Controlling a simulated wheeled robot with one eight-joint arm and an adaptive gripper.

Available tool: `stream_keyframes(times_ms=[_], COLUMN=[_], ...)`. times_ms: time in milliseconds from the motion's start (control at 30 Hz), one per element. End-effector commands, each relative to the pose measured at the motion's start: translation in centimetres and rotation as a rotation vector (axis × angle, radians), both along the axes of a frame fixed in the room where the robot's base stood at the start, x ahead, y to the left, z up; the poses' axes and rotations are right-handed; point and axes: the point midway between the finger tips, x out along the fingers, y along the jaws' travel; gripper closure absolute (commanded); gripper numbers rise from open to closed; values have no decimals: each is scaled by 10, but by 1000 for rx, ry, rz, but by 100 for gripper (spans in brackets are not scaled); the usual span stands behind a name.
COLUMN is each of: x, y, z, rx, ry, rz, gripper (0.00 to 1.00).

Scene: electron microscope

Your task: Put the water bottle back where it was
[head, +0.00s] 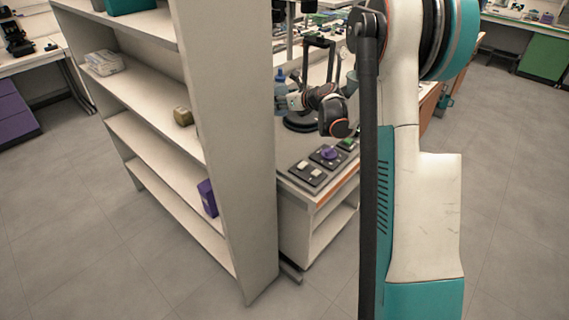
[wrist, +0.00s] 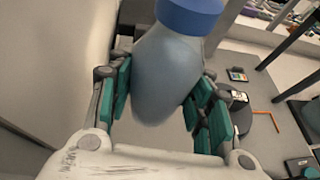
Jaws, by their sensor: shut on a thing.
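The water bottle is grey-blue with a blue cap. In the wrist view the bottle (wrist: 165,75) fills the space between the fingers of my gripper (wrist: 160,100), which is shut on it. In the head view the bottle (head: 280,97) shows small, just right of the shelf's side panel and partly hidden by it. My gripper (head: 296,101) holds it from the right there, above the workbench (head: 285,178). The bottle's base is hard to make out, so I cannot tell whether it touches anything.
A tall shelf unit (head: 215,130) stands left of the bottle, close by. It holds a white pack (head: 103,63), a brownish block (head: 183,116) and a purple box (head: 207,197). Button panels (head: 307,172) lie on the bench's near end. Open floor (head: 110,260) lies in front.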

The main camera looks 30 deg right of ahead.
Motion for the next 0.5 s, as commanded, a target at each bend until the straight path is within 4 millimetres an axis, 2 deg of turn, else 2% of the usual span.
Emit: stream_keyframes(times_ms=[500], x=[1], y=[0], z=[-121], rx=[-1], ry=[0], rz=[0], gripper=[81])
